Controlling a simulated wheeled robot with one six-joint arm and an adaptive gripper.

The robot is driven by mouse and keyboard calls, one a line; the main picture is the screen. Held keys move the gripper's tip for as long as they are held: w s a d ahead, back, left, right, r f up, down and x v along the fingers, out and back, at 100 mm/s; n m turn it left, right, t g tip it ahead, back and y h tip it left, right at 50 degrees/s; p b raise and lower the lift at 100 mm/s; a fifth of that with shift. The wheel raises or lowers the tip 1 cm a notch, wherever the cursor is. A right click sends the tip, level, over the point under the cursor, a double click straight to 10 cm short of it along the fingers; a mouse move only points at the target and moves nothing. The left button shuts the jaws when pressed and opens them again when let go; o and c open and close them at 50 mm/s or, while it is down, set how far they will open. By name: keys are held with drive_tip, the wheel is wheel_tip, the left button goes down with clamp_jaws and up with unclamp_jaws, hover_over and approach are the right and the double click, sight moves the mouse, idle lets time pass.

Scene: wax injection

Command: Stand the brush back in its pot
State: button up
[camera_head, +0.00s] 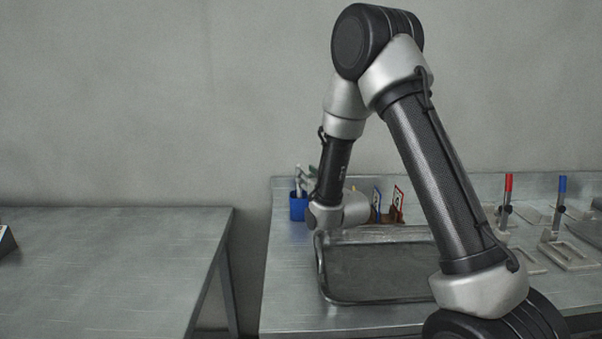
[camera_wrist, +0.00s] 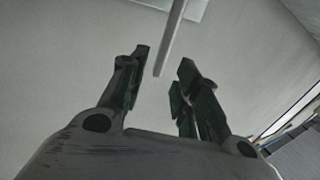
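A blue pot (camera_head: 298,208) stands at the back left of the right-hand metal bench in the head view. Thin pale and greenish shapes rise above it; they are too small to tell apart. In the wrist view my gripper (camera_wrist: 164,62) has its two dark fingers spread, with nothing touching them. A thin pale stick (camera_wrist: 171,40) comes down from the top edge, and its lower end lies in line with the gap between the fingertips. I cannot tell whether this stick is the brush. In the head view my gripper is mostly hidden behind my wrist, close to the pot.
A dark rimmed tray (camera_head: 375,299) lies on the bench in front of my wrist. Cards in a brown holder (camera_head: 392,216) stand behind it. A red-topped tool (camera_head: 507,190) and a blue-topped tool (camera_head: 561,192) stand at right among grey plates. The left table (camera_head: 110,265) is mostly clear.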

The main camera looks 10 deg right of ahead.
drive_tip(key=s+d+r+g+h, duration=0.1)
drive_tip(key=s+d+r+g, duration=0.2)
drive_tip(key=s, duration=1.1)
drive_tip(key=s+d+r+m+g+h, duration=0.1)
drive_tip(key=s+d+r+g, duration=0.2)
drive_tip(key=s, duration=1.1)
drive_tip(key=s+d+r+m+g+h, duration=0.1)
drive_tip(key=s+d+r+g, duration=0.2)
drive_tip(key=s+d+g, duration=0.4)
drive_tip(key=s, duration=0.7)
drive_tip(key=shift+s+d, duration=0.3)
drive_tip(key=shift+d, duration=0.1)
